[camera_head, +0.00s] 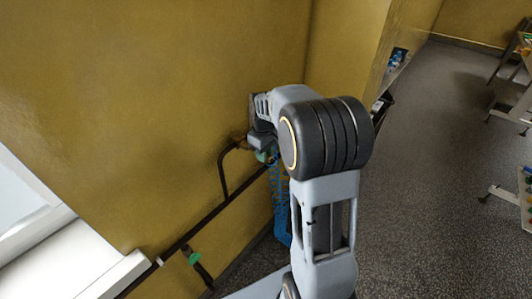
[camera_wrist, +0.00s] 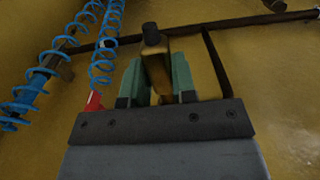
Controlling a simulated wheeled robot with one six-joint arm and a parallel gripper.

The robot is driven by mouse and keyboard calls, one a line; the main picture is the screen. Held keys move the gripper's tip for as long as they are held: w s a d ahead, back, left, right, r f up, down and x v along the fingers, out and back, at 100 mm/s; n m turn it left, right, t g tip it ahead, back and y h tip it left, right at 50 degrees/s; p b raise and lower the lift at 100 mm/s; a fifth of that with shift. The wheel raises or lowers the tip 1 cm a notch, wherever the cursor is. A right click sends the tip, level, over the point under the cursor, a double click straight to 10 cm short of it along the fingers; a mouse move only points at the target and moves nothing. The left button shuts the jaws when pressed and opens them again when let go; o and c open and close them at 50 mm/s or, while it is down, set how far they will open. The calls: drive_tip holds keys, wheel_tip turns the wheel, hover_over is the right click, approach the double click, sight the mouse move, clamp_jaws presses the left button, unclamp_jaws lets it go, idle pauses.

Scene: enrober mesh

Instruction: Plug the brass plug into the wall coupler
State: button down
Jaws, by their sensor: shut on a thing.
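My gripper (camera_wrist: 158,82) is shut on the brass plug (camera_wrist: 158,72), which stands between its two green fingers in the wrist view. A dark round piece (camera_wrist: 151,36) shows at the plug's far end. I cannot tell whether it is part of the plug or the wall coupler, or whether the two touch. In the head view my gripper (camera_head: 262,148) is close to the yellow wall, by the upper end of a bent dark pipe. The arm hides the plug there, and I cannot make out the coupler for certain.
A dark pipe (camera_head: 205,222) runs along the wall, with a green fitting (camera_head: 194,257) lower down. A blue coiled hose (camera_wrist: 106,45) hangs to the left in the wrist view, near a small red piece (camera_wrist: 95,102). A white ledge (camera_head: 105,270) is at lower left. Grey floor (camera_head: 430,180) lies open at right.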

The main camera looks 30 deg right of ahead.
drive_tip(key=shift+w+a+p, duration=0.25)
drive_tip(key=shift+w+a, duration=0.1)
drive_tip(key=shift+w, duration=0.35)
drive_tip(key=shift+w+a+p, duration=0.25)
drive_tip(key=shift+w+a, duration=0.05)
drive_tip(key=shift+w, duration=0.4)
drive_tip(key=shift+s+d, duration=0.1)
drive_tip(key=shift+s, duration=0.1)
drive_tip(key=shift+s+d+b, duration=0.25)
drive_tip(key=shift+s+d, duration=0.1)
drive_tip(key=shift+s, duration=0.4)
drive_tip(key=shift+s+d+b, duration=0.2)
drive_tip(key=shift+s+d, duration=0.15)
drive_tip(key=shift+s, duration=0.4)
drive_tip(key=shift+w+a+p, duration=0.4)
drive_tip(key=shift+w, duration=0.45)
drive_tip(key=shift+w+a+p, duration=0.35)
drive_tip(key=shift+w+a, duration=0.05)
drive_tip(key=shift+w, duration=0.4)
idle(1.2)
drive_tip(key=c, duration=0.8)
unclamp_jaws()
drive_tip(key=shift+c, duration=0.2)
wheel_tip(320, 180, up, 14)
drive_tip(key=shift+b, duration=0.45)
